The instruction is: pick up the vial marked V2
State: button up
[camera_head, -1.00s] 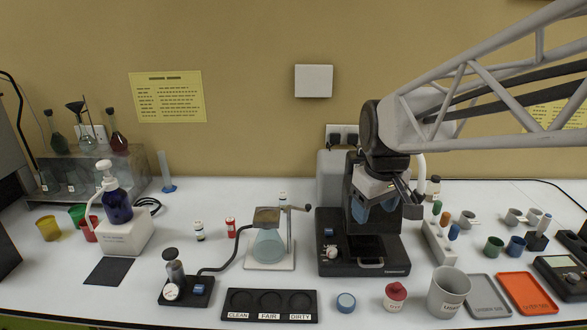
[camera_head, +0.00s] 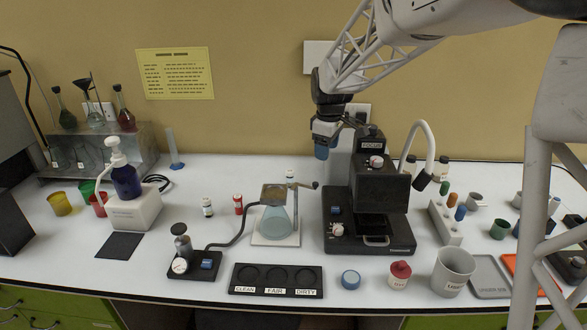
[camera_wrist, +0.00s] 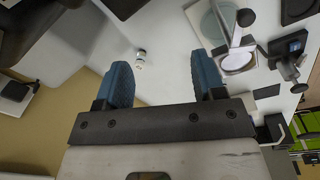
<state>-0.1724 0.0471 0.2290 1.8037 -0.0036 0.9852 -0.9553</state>
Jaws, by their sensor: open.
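Three small vials stand on the white bench: one with a white cap (camera_head: 207,207), one with a red cap (camera_head: 238,205), and one farther back (camera_head: 290,176) behind the flask stand. I cannot read V2 or any other marking on them. My gripper (camera_head: 322,148) is open above the rear of the bench, upper left of the microscope and to the right of the vials. In the wrist view, my gripper (camera_wrist: 165,78) shows two blue fingers wide apart with nothing held. One small vial (camera_wrist: 140,56) is seen beyond the fingers, its label unreadable.
The microscope (camera_head: 370,225) stands below and right of my gripper. The flask stand (camera_head: 275,238) with its side handle is close to the vials. A black tray (camera_head: 308,271) labelled CLEAN, FAIR, DIRTY lies in front. Bench behind the vials is clear.

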jog(key=w+a+f+n, duration=0.3)
jog(key=w+a+f, duration=0.3)
jog(key=w, duration=0.4)
jog(key=n, duration=0.3)
send_over(290, 171)
jog(key=shift+g, duration=0.4)
notch_tip(290, 171, down, 8)
jog(key=shift+w+a+r, duration=0.1)
jog(key=shift+f, duration=1.3)
jog(key=shift+f, duration=2.6)
jog(key=c, duration=1)
jog(key=shift+r, duration=0.1)
